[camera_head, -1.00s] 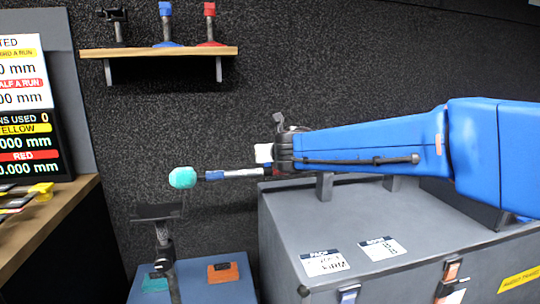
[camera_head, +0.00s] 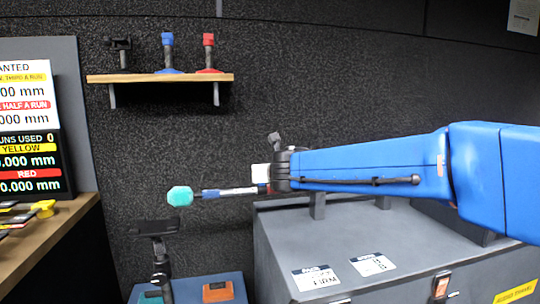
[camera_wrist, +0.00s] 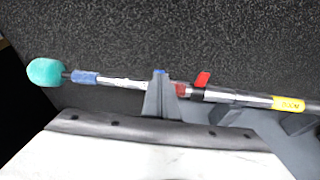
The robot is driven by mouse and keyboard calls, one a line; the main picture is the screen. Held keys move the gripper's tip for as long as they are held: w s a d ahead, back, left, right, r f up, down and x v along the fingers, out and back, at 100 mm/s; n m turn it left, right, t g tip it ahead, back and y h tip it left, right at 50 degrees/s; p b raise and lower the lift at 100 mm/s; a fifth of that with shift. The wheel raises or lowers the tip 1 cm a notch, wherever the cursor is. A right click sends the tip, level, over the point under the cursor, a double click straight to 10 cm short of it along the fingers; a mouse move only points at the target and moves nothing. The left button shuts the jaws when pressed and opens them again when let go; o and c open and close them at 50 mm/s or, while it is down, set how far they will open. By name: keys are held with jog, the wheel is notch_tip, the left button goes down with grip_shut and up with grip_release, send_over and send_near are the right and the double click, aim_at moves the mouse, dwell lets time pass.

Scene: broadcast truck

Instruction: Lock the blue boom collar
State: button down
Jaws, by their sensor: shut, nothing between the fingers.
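A boom pole runs across the wrist view with a teal foam tip (camera_wrist: 45,72) at its left end. A blue band (camera_wrist: 84,77) wraps the pole next to the tip; it also shows in the head view (camera_head: 210,193). A red lever (camera_wrist: 202,79) sticks up farther right on the pole. My gripper (camera_wrist: 160,76) is shut and empty, its fingertips in front of the pole between the blue band and the red lever. A small blue patch (camera_wrist: 160,71) shows at the fingertips; I cannot tell whether it is a collar lever. Contact is unclear.
A grey case (camera_head: 335,245) stands below the pole. A wall shelf (camera_head: 160,78) holds black, blue and red clamp-like parts. A thin stand (camera_head: 160,262) rises below the foam tip. A wooden desk (camera_head: 60,235) is at left.

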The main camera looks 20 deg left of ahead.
notch_tip(320, 180, up, 7)
jog(key=s+d, duration=0.1)
jog(key=s, duration=0.1)
jog(key=shift+s+d, duration=0.3)
jog(key=shift+s, duration=0.05)
